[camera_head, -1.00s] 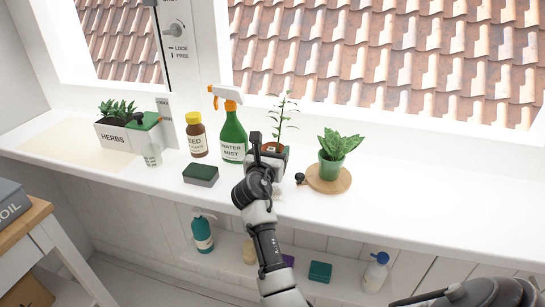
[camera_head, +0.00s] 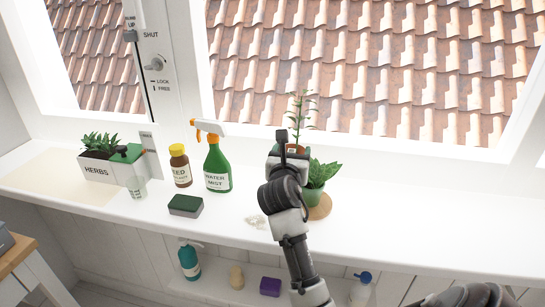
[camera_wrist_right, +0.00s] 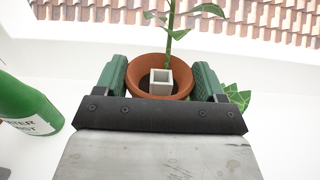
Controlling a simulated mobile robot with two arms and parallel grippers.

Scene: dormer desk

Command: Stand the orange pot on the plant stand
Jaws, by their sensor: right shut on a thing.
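The orange pot (camera_wrist_right: 138,88) is a terracotta pot with a leafy upright stem and a small pale square block inside. My right gripper (camera_head: 289,150) is shut on it, with one green-padded finger on each side in the right wrist view. In the head view the gripper mostly hides the pot, and the plant (camera_head: 301,108) rises above. A round wooden disc (camera_head: 322,208), the only thing like a plant stand in view, lies on the sill, partly hidden by my arm. The held pot is behind and left of it. My left gripper is not in view.
A green pot (camera_head: 316,196) with a leafy plant stands on the disc, close right of my gripper. A spray bottle (camera_head: 217,168), brown bottle (camera_head: 180,168), sponge (camera_head: 185,205) and herb planter (camera_head: 98,170) are left. White bits (camera_head: 256,221) lie on the sill. The sill's right part is clear.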

